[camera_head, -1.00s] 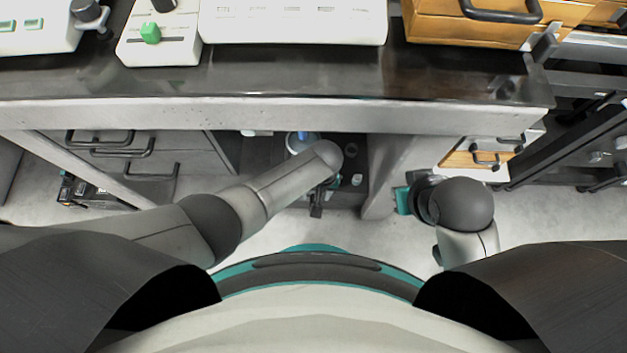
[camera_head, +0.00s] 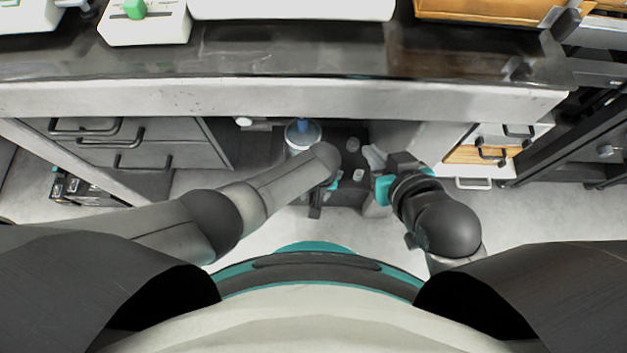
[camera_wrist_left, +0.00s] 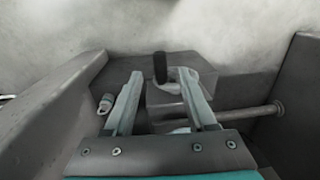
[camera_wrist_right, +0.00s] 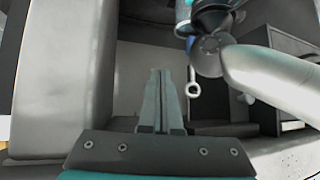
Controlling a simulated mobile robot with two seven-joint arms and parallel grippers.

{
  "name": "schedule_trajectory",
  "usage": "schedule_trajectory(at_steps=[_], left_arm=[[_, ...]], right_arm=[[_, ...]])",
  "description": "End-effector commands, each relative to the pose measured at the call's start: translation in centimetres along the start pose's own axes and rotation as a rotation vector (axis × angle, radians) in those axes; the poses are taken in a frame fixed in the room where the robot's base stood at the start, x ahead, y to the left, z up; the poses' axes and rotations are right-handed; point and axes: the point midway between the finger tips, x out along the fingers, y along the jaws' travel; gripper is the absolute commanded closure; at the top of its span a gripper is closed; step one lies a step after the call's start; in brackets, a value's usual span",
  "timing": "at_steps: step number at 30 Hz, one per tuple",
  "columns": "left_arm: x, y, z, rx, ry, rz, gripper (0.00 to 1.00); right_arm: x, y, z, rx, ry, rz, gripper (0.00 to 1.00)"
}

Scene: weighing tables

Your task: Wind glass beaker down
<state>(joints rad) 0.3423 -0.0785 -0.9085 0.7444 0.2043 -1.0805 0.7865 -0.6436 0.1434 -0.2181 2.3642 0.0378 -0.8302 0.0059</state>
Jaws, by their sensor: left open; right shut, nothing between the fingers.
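The glass beaker (camera_head: 304,136) is round and clear with something blue at its top. It stands in the dark recess under the table, partly behind my left arm. In the left wrist view a black knob (camera_wrist_left: 160,67) stands on a grey block, beside a pale curved piece (camera_wrist_left: 186,82). My left gripper (camera_wrist_left: 161,98) is open, its fingers pointing toward the block; I cannot tell whether they touch it. My right gripper (camera_head: 373,156) is shut and empty, right of the beaker and apart from it; it also shows in the right wrist view (camera_wrist_right: 160,98).
The table edge (camera_head: 270,98) spans the view above the recess. Drawers (camera_head: 130,140) stand left; a cabinet with drawers (camera_head: 485,150) stands right. In the right wrist view a pale ring-ended rod (camera_wrist_right: 193,84) and my left arm lie ahead. Open floor lies between me and the recess.

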Motion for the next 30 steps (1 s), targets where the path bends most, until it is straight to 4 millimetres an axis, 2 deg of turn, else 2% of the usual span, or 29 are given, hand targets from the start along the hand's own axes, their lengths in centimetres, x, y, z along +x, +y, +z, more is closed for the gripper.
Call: schedule_trajectory(at_steps=[14, 30], left_arm=[[2.0, 0.0, 0.0, 0.001, 0.001, -0.001, 0.44], [3.9, 0.0, 0.0, 0.000, 0.000, 0.000, 0.44]], right_arm=[[0.9, -2.6, -1.4, 0.026, 0.254, -0.070, 1.00], [-0.2, -4.8, -2.7, 0.083, 0.529, -0.132, 1.00]])
